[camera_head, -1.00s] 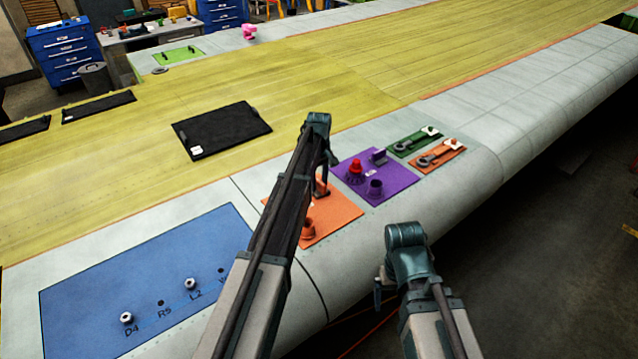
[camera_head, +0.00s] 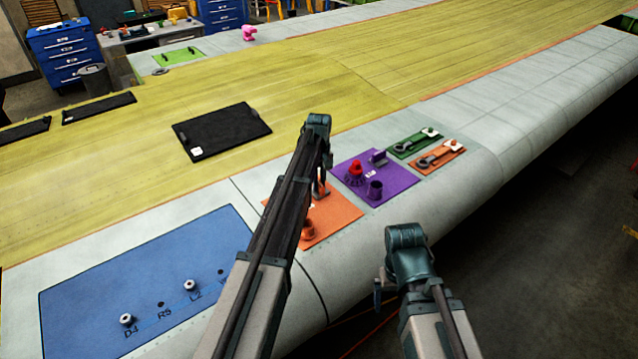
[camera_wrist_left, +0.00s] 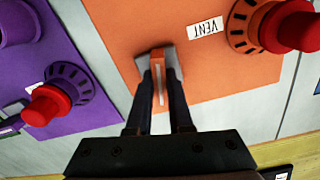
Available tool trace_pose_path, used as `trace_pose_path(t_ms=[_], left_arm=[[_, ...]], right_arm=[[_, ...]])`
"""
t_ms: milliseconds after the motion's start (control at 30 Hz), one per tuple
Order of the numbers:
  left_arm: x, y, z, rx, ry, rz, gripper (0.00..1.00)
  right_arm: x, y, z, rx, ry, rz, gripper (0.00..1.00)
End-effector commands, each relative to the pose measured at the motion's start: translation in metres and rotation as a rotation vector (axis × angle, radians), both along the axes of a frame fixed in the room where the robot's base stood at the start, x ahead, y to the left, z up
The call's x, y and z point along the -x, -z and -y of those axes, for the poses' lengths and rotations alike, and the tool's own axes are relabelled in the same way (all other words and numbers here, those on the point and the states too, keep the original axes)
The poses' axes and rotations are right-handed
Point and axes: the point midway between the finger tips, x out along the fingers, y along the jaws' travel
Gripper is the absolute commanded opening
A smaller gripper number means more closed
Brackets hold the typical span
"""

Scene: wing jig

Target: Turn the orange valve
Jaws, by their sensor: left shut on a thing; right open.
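The orange plate (camera_head: 340,208) lies on the grey wing skin, partly hidden behind my left arm. In the left wrist view the plate (camera_wrist_left: 118,30) carries the orange valve's narrow handle (camera_wrist_left: 157,68). My left gripper (camera_wrist_left: 158,72) is shut on this handle, with a finger on each side. In the head view my left gripper (camera_head: 320,188) is low over the plate, and the handle is mostly hidden there. My right gripper (camera_head: 378,290) is open and empty, in front of the wing edge and apart from the plate.
On the same plate is a red knob in an orange ring (camera_wrist_left: 245,28), beside the VENT label (camera_wrist_left: 206,28). A purple plate (camera_head: 400,182) with a red knob (camera_head: 355,168) lies to the right. A blue panel (camera_head: 90,280) lies left. Right of the wing is open floor.

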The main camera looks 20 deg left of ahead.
Motion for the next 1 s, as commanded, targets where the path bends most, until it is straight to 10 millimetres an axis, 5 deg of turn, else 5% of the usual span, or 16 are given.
trace_pose_path(t_ms=[1000], left_arm=[[0.0001,0.0,0.0,0.0,0.96,0.0,0.0]], right_arm=[[0.0,0.0,0.0,0.0,0.0,0.0,0.94]])
